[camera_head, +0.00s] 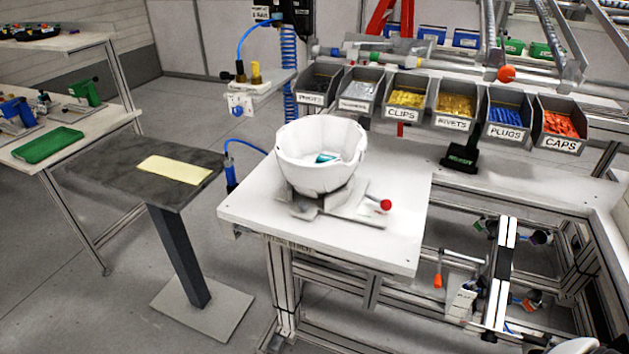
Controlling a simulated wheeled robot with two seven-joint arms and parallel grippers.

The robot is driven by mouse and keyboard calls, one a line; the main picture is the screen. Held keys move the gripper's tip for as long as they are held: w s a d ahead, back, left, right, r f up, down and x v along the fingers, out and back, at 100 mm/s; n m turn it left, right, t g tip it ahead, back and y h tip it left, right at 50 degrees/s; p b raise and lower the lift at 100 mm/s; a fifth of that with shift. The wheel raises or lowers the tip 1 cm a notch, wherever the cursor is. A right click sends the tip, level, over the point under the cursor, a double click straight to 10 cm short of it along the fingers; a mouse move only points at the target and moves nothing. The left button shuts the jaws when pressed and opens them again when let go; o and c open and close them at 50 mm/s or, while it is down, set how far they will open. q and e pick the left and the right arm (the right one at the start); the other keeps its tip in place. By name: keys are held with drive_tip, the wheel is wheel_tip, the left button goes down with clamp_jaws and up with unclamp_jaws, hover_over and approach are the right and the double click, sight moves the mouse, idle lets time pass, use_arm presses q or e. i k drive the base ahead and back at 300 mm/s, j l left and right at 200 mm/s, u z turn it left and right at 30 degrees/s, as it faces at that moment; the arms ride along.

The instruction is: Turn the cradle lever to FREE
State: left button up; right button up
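A white helmet shell (321,150) sits open side up, like a bowl, on a grey cradle (318,203) on the white bench (275,222). A small teal piece (327,158) shows inside the shell. The cradle lever ends in a red ball knob (386,204), which points to the right of the cradle, low over the bench top. No lever markings are legible, so I cannot tell which setting it is at. Neither of my grippers is in view.
Labelled bins, including CLIPS (403,105) and CAPS (561,133), line the back right. A grey pedestal (105,178) with a yellow sheet (174,169) stands left. The bench top's front and right are clear.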

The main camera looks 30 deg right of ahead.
sight(387, 204)
drive_tip(key=z, duration=1.25)
